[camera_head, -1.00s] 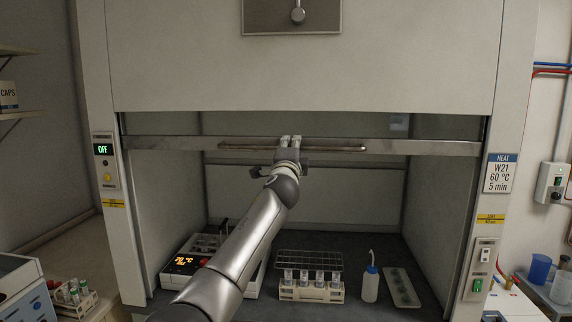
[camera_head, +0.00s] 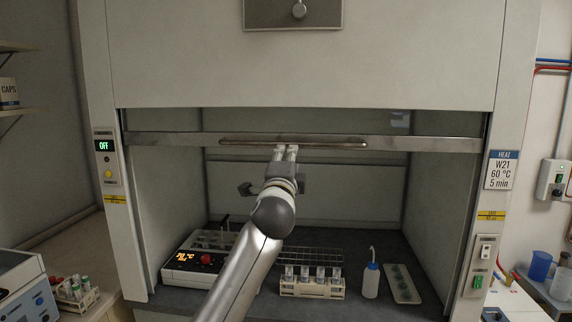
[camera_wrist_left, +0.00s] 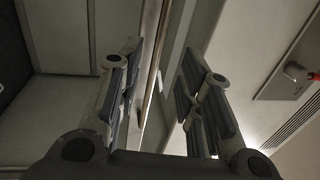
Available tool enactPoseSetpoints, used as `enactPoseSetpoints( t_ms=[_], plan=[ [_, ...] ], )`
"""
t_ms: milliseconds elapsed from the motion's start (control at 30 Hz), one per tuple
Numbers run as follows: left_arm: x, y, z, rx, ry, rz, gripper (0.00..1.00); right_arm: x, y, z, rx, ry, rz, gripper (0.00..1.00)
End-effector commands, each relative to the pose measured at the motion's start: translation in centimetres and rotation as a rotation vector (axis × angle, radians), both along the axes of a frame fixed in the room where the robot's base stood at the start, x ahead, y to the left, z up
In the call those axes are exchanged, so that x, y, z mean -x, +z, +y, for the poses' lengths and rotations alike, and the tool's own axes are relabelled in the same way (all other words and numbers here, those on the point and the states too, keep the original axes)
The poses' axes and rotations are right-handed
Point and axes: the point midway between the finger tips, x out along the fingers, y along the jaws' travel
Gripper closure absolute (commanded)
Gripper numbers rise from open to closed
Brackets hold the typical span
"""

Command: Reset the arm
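My left gripper (camera_head: 286,151) is in front of the fume hood, with its fingertips just below the long metal handle (camera_head: 330,143) on the sash's lower rail (camera_head: 430,146). In the left wrist view the fingers of the left gripper (camera_wrist_left: 162,85) stand wide apart with nothing held. The handle bar (camera_wrist_left: 152,75) shows beyond and between them there; the exact gap to it is hard to tell. The sash (camera_head: 300,75) is raised partway, leaving the hood's opening below it. My right gripper is not in view.
Inside the hood stand a heater block with an orange display (camera_head: 186,268), a tube rack (camera_head: 312,290), a wash bottle (camera_head: 371,280) and a white tray (camera_head: 403,286). Another tube rack (camera_head: 75,296) is at the left. A blue cup (camera_head: 540,266) is at the right.

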Motion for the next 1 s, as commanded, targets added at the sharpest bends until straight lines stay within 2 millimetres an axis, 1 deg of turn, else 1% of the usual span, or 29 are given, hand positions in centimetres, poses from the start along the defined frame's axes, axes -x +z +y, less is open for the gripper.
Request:
enactPoseSetpoints(
  t_ms=[100,200,533,567,633,667,767,800,867,900,967,1000],
  plan=[
    [0.8,-0.2,0.0,0.001,-0.001,0.000,0.66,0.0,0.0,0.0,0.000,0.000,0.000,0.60],
    [1.2,-0.3,0.0,0.000,-0.001,0.001,0.66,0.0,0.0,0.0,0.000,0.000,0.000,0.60],
    [1.3,-0.3,0.0,0.000,-0.001,0.001,0.66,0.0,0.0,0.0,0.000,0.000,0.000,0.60],
    [1.2,-0.5,0.0,0.001,-0.001,0.003,0.66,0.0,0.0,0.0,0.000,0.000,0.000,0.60],
    [0.9,-1.7,0.1,0.008,-0.002,0.020,0.66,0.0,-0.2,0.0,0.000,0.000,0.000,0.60],
    [0.7,-2.6,0.2,0.014,-0.003,0.032,0.66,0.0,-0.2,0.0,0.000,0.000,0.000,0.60],
    [-0.4,-7.5,0.7,0.051,-0.011,0.099,0.66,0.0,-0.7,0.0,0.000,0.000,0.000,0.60],
    [-0.8,-10.2,0.9,0.071,-0.014,0.135,0.66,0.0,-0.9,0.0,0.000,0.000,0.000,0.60],
    [-1.3,-14.7,1.4,0.108,-0.018,0.196,0.66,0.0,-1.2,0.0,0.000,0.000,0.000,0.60],
    [-1.5,-17.8,1.6,0.135,-0.020,0.237,0.66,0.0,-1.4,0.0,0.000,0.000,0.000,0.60],
    [-1.6,-22.4,2.1,0.177,-0.020,0.298,0.66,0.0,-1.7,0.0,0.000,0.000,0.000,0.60],
    [-1.6,-25.5,2.4,0.206,-0.019,0.339,0.66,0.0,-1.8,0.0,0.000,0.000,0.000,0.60]
  ],
)
